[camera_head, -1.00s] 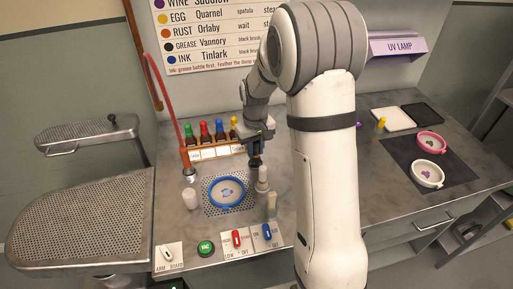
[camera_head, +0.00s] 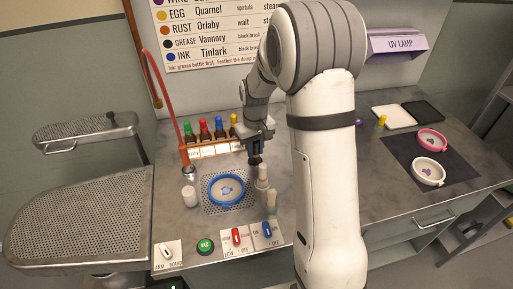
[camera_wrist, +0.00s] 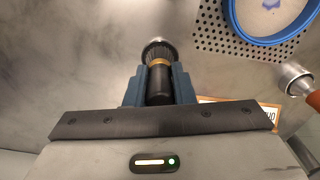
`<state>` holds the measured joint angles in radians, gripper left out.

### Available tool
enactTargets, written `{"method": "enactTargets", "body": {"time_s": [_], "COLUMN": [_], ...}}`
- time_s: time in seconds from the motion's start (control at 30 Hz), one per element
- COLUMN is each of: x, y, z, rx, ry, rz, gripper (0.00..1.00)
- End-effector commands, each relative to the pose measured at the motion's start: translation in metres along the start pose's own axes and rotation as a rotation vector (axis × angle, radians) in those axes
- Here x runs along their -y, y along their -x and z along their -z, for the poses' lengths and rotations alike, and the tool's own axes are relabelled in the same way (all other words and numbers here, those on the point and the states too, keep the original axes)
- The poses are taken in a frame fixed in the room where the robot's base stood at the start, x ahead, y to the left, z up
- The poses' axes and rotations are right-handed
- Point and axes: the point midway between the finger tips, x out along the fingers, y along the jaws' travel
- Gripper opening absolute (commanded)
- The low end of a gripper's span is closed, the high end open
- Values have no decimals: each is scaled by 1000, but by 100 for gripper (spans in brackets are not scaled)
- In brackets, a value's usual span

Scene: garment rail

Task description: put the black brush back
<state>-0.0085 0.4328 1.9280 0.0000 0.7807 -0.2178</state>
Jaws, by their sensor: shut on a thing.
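My gripper (camera_head: 256,150) is above the worktop, just behind and right of the blue hoop (camera_head: 227,190). It is shut on the black brush (camera_wrist: 159,75), which shows between the two fingers in the wrist view with a brass-coloured band and a dark flared end. In the head view the brush hangs below the fingers, close to a pale upright holder (camera_head: 263,178). I cannot tell whether the brush touches the holder or the worktop.
Several bottles with coloured caps (camera_head: 219,128) stand in a rack at the back. A white cup (camera_head: 190,196) stands left of the hoop, and a pale upright piece (camera_head: 271,200) stands right of it. Switches (camera_head: 236,237) line the front edge. Pink and white hoops (camera_head: 428,172) lie at the right.

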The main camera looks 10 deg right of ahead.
Motion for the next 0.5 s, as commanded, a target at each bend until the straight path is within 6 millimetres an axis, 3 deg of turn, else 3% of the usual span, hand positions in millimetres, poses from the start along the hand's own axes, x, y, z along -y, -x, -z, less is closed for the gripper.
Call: {"method": "enactTargets", "body": {"time_s": [0.1,0.13,0.43,0.5], "x": [0,0,0,0], "y": [0,0,0,0], "z": [0,0,0,0], "rx": [0,0,0,0], "ry": [0,0,0,0], "rz": [0,0,0,0], "gripper": [0,23,47,48]}}
